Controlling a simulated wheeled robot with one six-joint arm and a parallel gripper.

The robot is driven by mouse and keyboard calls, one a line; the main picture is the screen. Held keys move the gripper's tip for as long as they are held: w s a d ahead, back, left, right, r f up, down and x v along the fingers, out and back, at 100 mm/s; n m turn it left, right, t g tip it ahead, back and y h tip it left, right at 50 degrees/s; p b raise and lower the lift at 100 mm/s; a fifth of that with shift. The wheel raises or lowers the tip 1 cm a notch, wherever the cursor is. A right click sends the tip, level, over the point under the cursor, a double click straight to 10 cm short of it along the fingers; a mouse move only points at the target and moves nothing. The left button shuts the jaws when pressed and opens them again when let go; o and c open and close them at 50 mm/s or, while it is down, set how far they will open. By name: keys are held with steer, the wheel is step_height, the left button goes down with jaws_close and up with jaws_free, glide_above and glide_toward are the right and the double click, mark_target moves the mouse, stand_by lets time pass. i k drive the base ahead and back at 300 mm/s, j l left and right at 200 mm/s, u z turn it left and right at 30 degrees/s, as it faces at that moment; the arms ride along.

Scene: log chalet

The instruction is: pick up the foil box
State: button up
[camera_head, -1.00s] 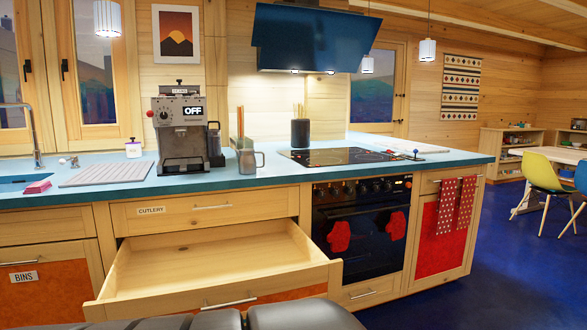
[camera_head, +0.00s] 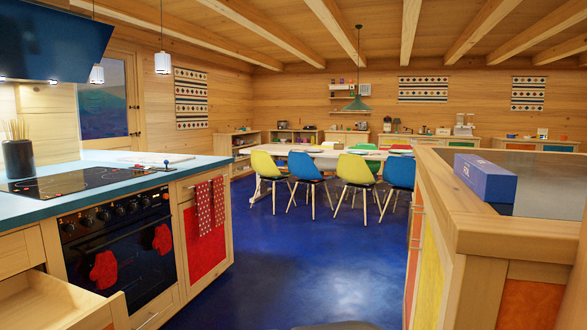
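The foil box (camera_head: 485,177) is a long dark blue carton with pale lettering on its end. It lies on the wooden-edged top of the counter (camera_head: 480,226) at the right, near its left edge, with its printed end towards me. Nothing in view touches it except the counter. My gripper is not in view.
An open drawer (camera_head: 52,300) juts out at the lower left, below the blue counter with the hob (camera_head: 85,184) and oven (camera_head: 125,250). Clear blue floor (camera_head: 295,265) runs between the two counters. A dining table (camera_head: 322,160) with several chairs stands beyond.

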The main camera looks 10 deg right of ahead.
mark_target(490, 182)
steer(key=z, duration=1.55)
